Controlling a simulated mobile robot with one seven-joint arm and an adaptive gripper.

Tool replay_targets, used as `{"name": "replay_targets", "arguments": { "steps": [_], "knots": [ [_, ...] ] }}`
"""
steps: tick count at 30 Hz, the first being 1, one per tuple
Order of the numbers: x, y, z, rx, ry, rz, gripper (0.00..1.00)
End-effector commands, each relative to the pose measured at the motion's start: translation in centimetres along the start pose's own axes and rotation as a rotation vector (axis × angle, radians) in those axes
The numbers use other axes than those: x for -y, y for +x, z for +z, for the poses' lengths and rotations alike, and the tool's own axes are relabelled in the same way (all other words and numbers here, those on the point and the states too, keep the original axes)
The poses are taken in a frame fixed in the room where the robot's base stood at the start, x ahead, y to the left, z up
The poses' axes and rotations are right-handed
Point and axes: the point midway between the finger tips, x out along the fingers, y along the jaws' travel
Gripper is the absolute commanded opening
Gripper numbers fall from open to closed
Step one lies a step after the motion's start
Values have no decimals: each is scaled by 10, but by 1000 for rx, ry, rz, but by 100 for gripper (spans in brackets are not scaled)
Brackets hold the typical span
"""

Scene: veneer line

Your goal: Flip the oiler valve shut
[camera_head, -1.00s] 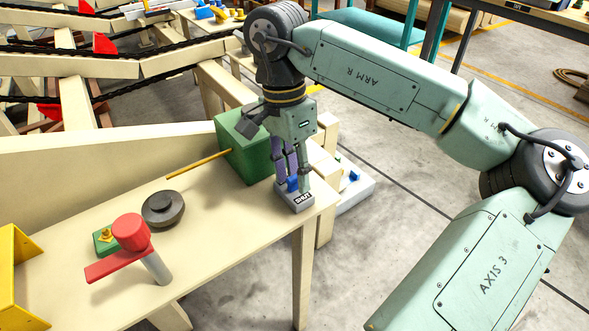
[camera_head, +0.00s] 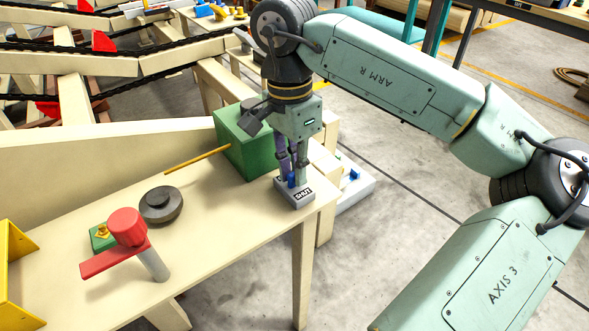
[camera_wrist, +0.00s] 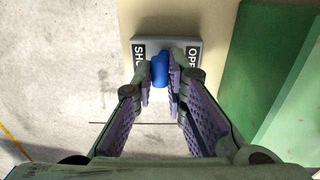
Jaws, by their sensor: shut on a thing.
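The oiler valve is a small grey block (camera_head: 297,199) at the right front corner of the wooden table, with a label reading SHUT on its near face. In the wrist view the valve block (camera_wrist: 197,44) has a SHUT label at left and an OPEN label, partly hidden, at right. Its blue lever (camera_wrist: 160,71) stands between the fingertips and shows small in the head view (camera_head: 291,180). My gripper (camera_head: 293,174) points down over the block, and its purple-padded fingers (camera_wrist: 161,78) are shut on the lever. The lever sits nearer the SHUT label.
A green box (camera_head: 245,143) stands just left of my gripper. A yellow rod (camera_head: 197,160), a dark round disc (camera_head: 161,205) and a red-handled post (camera_head: 128,228) are farther left on the table (camera_head: 225,215). The table edge is close by.

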Motion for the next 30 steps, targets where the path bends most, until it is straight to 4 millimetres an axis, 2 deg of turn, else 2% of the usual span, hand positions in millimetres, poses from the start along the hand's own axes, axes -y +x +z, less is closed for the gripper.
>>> {"name": "replay_targets", "arguments": {
  "steps": [1,9,21,22,30],
  "knots": [
    [-2,9,-1,1,3,-49,0],
    [-10,8,-1,0,3,-235,0],
    [-11,3,0,-1,0,-263,0],
    [-11,3,0,-1,0,-263,14],
    [-11,3,0,-1,0,-262,32]
  ]
}}
